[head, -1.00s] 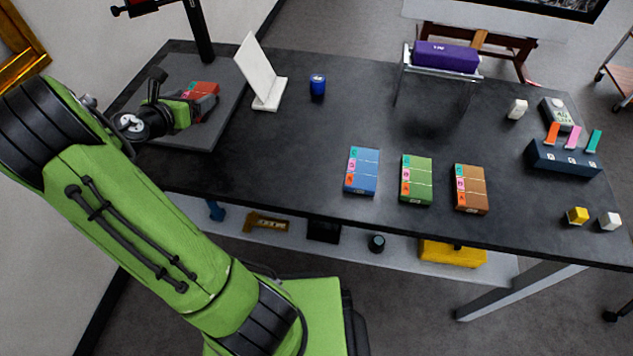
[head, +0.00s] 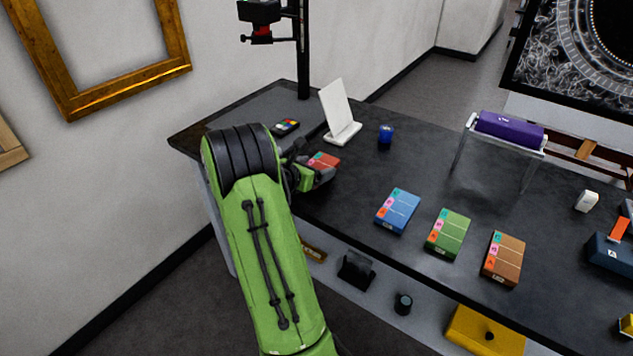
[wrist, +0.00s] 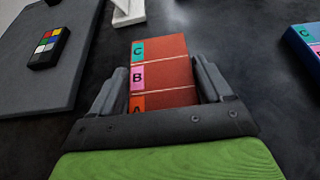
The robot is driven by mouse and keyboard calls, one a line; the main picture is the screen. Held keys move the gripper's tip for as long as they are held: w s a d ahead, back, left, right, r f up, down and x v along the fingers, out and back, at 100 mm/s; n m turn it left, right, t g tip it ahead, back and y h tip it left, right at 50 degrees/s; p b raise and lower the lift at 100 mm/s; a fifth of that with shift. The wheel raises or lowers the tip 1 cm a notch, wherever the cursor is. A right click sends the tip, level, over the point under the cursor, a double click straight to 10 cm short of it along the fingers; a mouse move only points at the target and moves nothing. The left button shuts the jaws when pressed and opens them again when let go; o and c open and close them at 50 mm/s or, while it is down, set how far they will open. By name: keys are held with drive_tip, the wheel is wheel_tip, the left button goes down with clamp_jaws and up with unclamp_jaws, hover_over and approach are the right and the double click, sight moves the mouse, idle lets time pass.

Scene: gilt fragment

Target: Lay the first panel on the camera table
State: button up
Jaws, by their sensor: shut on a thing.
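The red panel (head: 324,161) carries coloured tabs marked C, B and A, and it also shows in the wrist view (wrist: 165,72). My gripper (head: 318,172) is shut on it, one finger on each side, in the wrist view (wrist: 160,85). The panel is over the black tabletop, to the right of the grey board (wrist: 30,95). I cannot tell how far it is above the table. The grey board also shows in the head view (head: 255,122), under the camera stand (head: 303,45), partly hidden by my arm.
A colour chart (head: 285,127) lies on the grey board. A white easel stand (head: 337,110) and a blue cup (head: 386,135) stand behind the panel. Blue (head: 397,211), green (head: 448,234) and brown (head: 503,259) blocks lie to the right. A purple roll (head: 508,130) rests on a rack.

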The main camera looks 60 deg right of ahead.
wheel_tip(320, 180, down, 2)
drive_tip(key=shift+f+b, duration=0.2)
drive_tip(key=shift+b, duration=0.1)
drive_tip(key=shift+r, duration=0.1)
